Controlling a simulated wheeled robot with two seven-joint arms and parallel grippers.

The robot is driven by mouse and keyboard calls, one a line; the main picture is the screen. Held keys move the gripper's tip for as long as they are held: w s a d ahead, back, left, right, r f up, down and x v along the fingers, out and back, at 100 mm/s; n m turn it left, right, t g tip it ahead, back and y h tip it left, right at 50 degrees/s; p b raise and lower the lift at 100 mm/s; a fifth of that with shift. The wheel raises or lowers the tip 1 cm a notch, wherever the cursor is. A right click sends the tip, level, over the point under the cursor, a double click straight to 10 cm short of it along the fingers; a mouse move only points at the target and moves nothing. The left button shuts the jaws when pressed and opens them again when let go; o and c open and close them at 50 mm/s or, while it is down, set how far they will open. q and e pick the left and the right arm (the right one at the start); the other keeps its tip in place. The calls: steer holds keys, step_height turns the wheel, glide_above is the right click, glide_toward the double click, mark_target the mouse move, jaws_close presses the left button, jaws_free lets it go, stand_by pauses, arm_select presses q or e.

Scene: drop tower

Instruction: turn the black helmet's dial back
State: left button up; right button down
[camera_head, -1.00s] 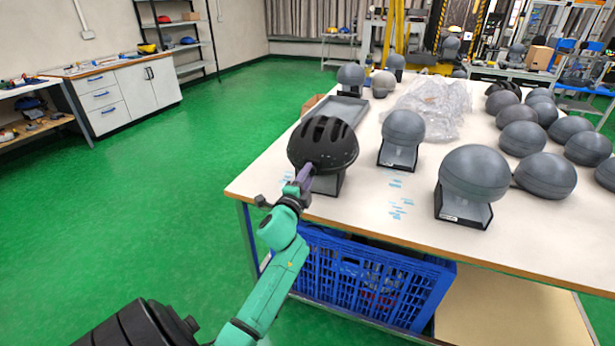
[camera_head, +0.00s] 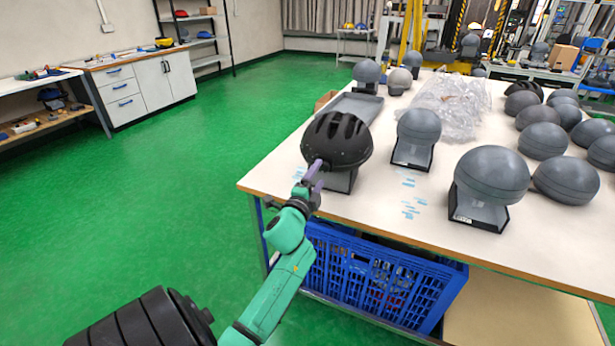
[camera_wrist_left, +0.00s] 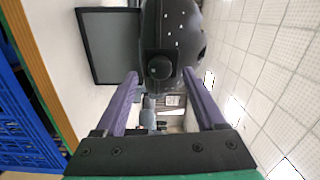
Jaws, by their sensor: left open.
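The black helmet (camera_head: 338,140) sits on a dark stand (camera_head: 343,181) at the table's near left corner. In the left wrist view the helmet (camera_wrist_left: 180,30) shows its rear, with a round black dial (camera_wrist_left: 159,68) facing the camera. My left gripper (camera_head: 316,170) is at the helmet's near lower edge. In the left wrist view the left gripper (camera_wrist_left: 160,82) is open, its two purple fingers on either side of the dial, with gaps between them and it. I cannot tell from these views how far the tips reach past the dial. My right gripper is not in view.
The table (camera_head: 370,228) also holds grey headforms on stands (camera_head: 418,130), (camera_head: 490,180), a grey tray (camera_head: 350,107) and clear plastic wrap (camera_head: 448,105). A blue crate (camera_head: 375,275) is under the table. Green floor is free to the left.

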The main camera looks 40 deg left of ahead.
arm_select(q)
steer(key=b+v, duration=0.1)
steer(key=v, duration=1.1)
steer(key=shift+s, duration=0.2)
steer(key=shift+d, duration=0.1)
